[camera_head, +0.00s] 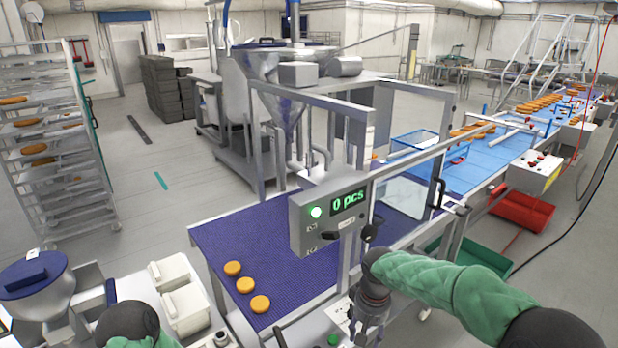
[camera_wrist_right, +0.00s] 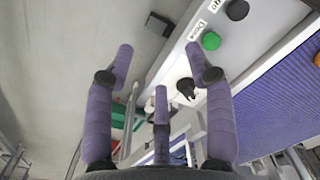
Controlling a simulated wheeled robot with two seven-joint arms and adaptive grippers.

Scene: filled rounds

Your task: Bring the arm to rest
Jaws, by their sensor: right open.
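My right arm (camera_head: 465,290) comes in from the right in a green sleeve, stretched across the front of the conveyor frame. My right gripper (camera_head: 362,322) hangs from its wrist near a small control panel at the bottom of the head view. In the right wrist view the gripper (camera_wrist_right: 160,72) has its purple fingers spread, with nothing between them. A green button (camera_wrist_right: 211,41) and a black knob (camera_wrist_right: 237,10) on the panel show just past one fingertip. Part of my left arm (camera_head: 128,322) shows at the bottom left; its gripper is out of view.
A purple conveyor (camera_head: 215,235) carries 3 orange rounds (camera_head: 245,285). A display box (camera_head: 330,212) reading "0 pcs" and metal frame bars stand close to my right arm. A green crate (camera_head: 480,255) and a red crate (camera_head: 522,212) lie on the floor at right.

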